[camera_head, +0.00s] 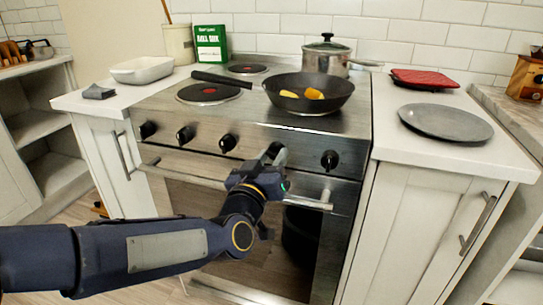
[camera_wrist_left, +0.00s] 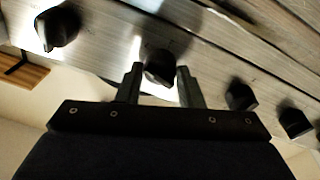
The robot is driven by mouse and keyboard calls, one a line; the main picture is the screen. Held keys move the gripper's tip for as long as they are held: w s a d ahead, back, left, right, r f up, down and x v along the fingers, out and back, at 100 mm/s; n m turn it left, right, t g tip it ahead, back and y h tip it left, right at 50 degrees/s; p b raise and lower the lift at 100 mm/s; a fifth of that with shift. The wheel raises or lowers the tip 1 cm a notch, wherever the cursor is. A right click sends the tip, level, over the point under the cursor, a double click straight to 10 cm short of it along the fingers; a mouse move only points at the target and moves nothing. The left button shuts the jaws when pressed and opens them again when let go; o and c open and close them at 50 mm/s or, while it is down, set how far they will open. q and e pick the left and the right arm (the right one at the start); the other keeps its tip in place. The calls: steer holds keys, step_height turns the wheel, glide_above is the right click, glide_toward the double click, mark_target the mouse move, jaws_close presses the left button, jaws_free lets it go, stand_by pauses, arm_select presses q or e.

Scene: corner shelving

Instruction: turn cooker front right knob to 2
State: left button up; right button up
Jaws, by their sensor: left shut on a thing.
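The stainless cooker (camera_head: 350,135) has a row of black knobs on its front panel. My left gripper (camera_head: 274,155) is at the second knob from the right, which its fingers mostly hide in the head view. In the left wrist view that black knob (camera_wrist_left: 160,67) sits between the two fingers of my left gripper (camera_wrist_left: 160,85), which is shut on it. The rightmost knob (camera_head: 329,160) stands free to the right. Three more knobs, one of them here (camera_head: 228,143), are to the left. Any dial marks are too small to read. My right gripper is not in view.
A black pan (camera_head: 330,105) with yellow-orange food and a steel pot (camera_head: 325,58) stand on the hob. The oven door handle (camera_head: 308,202) runs just below the knobs, close to my left wrist. A grey plate (camera_head: 445,122) lies on the right counter.

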arm_select(q)
steer(key=shift+f+m+p, duration=0.15)
steer(key=shift+m+p, duration=0.15)
steer(key=shift+m, duration=1.1)
steer(key=o, duration=1)
steer(key=shift+c, duration=0.2)
steer(key=p+v, duration=0.1)
steer(key=v, duration=0.6)
steer(key=shift+s+a, duration=0.25)
steer(key=shift+s, duration=0.15)
steer(key=shift+a, duration=0.1)
